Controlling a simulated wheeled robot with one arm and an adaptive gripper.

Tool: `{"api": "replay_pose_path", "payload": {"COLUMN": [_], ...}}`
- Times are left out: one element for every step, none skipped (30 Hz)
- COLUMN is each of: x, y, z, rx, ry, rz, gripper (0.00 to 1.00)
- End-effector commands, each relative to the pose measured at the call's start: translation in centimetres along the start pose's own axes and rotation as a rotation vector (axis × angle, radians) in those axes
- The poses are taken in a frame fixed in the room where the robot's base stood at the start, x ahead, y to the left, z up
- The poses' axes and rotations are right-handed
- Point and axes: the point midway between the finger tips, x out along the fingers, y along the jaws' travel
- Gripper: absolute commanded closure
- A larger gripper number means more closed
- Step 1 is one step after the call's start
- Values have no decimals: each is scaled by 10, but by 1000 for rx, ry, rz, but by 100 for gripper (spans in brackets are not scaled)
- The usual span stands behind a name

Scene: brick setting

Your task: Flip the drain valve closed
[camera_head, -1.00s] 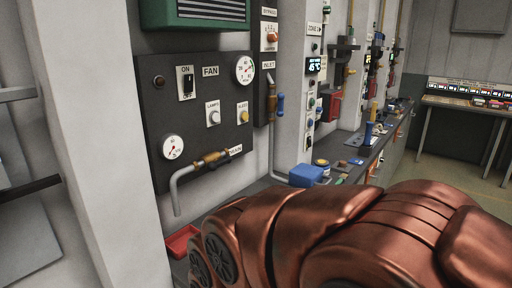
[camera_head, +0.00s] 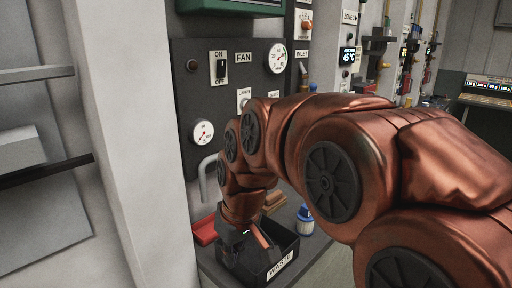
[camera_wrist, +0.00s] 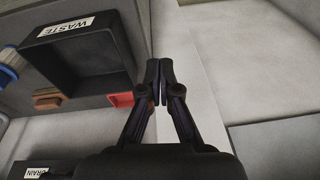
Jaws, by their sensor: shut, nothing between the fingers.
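The drain valve is hidden behind my arm in the head view; only the bent grey drain pipe (camera_head: 206,178) shows beside it, below a dial gauge. In the wrist view the DRAIN label (camera_wrist: 36,172) shows upside down at the bottom left edge, and the valve handle is not visible. My gripper (camera_wrist: 157,84) is shut and empty, its dark fingertips together. In the head view my gripper (camera_head: 262,243) points down at the black waste bin, low in front of the panel and apart from the pipe.
The black bin marked WASTE (camera_head: 281,265) stands on the bench, close to my gripper. A red tray (camera_head: 204,231) is left of it, a brown block (camera_head: 275,203) behind it, and a blue-and-white container (camera_head: 305,222) to its right. A pale wall pillar (camera_head: 125,150) stands at left.

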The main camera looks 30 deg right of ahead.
Motion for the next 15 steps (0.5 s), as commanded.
{"api": "replay_pose_path", "payload": {"x": [-5,-11,-17,-23,-29,-38,-44,-50,-60,-67,-74,-84,-90,-98,-109], "y": [14,21,31,39,47,59,68,77,91,101,111,125,136,147,161], "z": [-23,-36,-53,-66,-77,-92,-103,-114,-127,-136,-145,-157,-164,-172,-180], "rx": [-13,-25,-41,-53,-65,-81,-93,-106,-121,-135,-146,-163,-174,-186,-201], "ry": [49,79,113,143,171,208,236,261,298,325,349,384,407,430,462], "rz": [5,10,14,21,29,42,52,62,80,95,110,132,149,167,194], "gripper": [100,100,100,100,100,100,100,100,100,100,100,100,100,100,100]}}
